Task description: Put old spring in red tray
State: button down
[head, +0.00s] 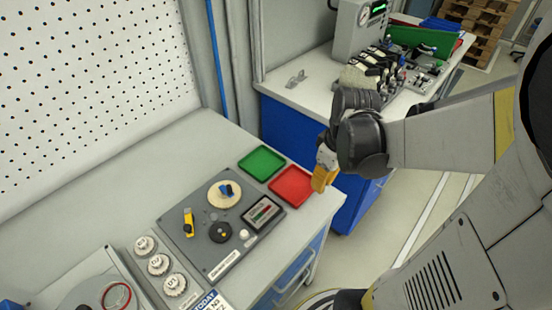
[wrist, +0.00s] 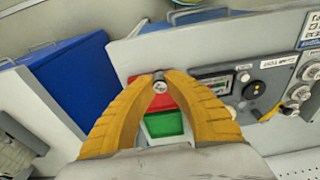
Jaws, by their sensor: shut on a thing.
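My gripper (head: 322,182) has yellow ribbed fingers and is at the right edge of the red tray (head: 290,187) in the head view. In the wrist view the fingertips (wrist: 160,78) close on a small silvery, round-ended piece, which I take to be the old spring (wrist: 160,86); its coils are too small to make out. The held piece is hidden in the head view. The red tray also shows behind the fingers in the wrist view (wrist: 163,102), and no object is visible in the part of it I see.
A green tray (head: 262,163) lies beside the red one. A grey fixture plate (head: 205,250) with a yellow-handled tool, round parts and a small display lies to the left. The bench's right edge is close to the red tray. A second bench (head: 300,98) with equipment stands behind.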

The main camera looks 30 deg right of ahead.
jog(key=b, duration=0.5)
send_over(293, 186)
jog(key=f, duration=0.7)
jog(key=shift+s, duration=0.25)
jog(key=shift+f+b, duration=0.85)
jog(key=shift+f, duration=1.05)
jog(key=shift+f, duration=0.1)
jog(key=shift+f, duration=0.15)
jog(key=c, duration=1.5)
grip_release()
jog(key=shift+c, duration=0.2)
jog(key=shift+o, duration=0.3)
